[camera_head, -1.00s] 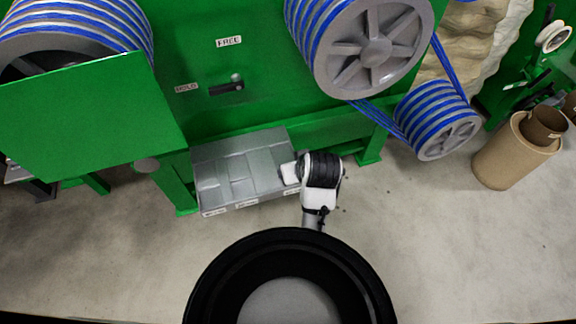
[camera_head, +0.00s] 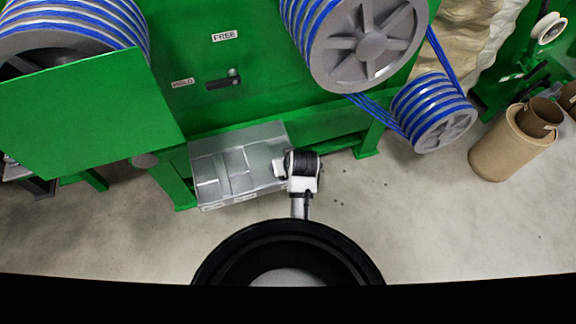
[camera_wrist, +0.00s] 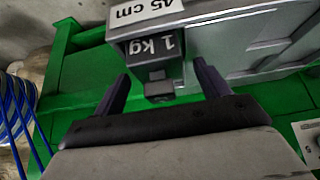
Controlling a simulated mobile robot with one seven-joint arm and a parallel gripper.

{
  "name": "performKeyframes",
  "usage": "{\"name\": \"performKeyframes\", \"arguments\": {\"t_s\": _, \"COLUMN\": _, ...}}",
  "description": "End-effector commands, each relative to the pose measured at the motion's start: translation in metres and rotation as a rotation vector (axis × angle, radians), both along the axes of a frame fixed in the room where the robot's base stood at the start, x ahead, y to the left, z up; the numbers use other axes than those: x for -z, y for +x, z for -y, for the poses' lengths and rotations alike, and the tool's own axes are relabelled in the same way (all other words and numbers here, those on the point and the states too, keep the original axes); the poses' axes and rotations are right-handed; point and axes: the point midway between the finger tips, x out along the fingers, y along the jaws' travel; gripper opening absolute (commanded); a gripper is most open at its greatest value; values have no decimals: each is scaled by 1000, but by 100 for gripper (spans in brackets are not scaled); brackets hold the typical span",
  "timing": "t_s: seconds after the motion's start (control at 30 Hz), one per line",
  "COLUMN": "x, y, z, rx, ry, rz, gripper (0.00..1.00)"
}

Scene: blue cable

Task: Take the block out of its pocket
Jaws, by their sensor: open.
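A dark grey block (camera_wrist: 148,50) marked "1 kg" shows in the wrist view, with a small dark knob (camera_wrist: 158,90) on its near side. A white "45 cm" label (camera_wrist: 146,10) is beside it. My gripper (camera_wrist: 162,84) is open, one finger on each side of the knob, with visible gaps; I see no contact. In the head view, a grey metal tray (camera_head: 228,163) with several shallow pockets stands below the green machine. My gripper (camera_head: 279,169) is at its right end. The block cannot be made out in the head view, where my wrist covers that end.
The green machine (camera_head: 250,50) rises behind the tray, with a black lever (camera_head: 222,83) between "FREE" and "HOLD" labels. Reels of blue cable (camera_head: 370,45) hang above and to the right. Cardboard tubes (camera_head: 510,150) stand at far right.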

Motion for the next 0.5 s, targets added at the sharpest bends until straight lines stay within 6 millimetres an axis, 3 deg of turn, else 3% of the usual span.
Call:
{"name": "performKeyframes", "arguments": {"t_s": 0.17, "x": 0, "y": 0, "z": 0, "rx": 0, "ry": 0, "rz": 0, "gripper": 75}}
{"name": "performKeyframes", "arguments": {"t_s": 0.5, "x": 0, "y": 0, "z": 0, "rx": 0, "ry": 0, "rz": 0, "gripper": 30}}
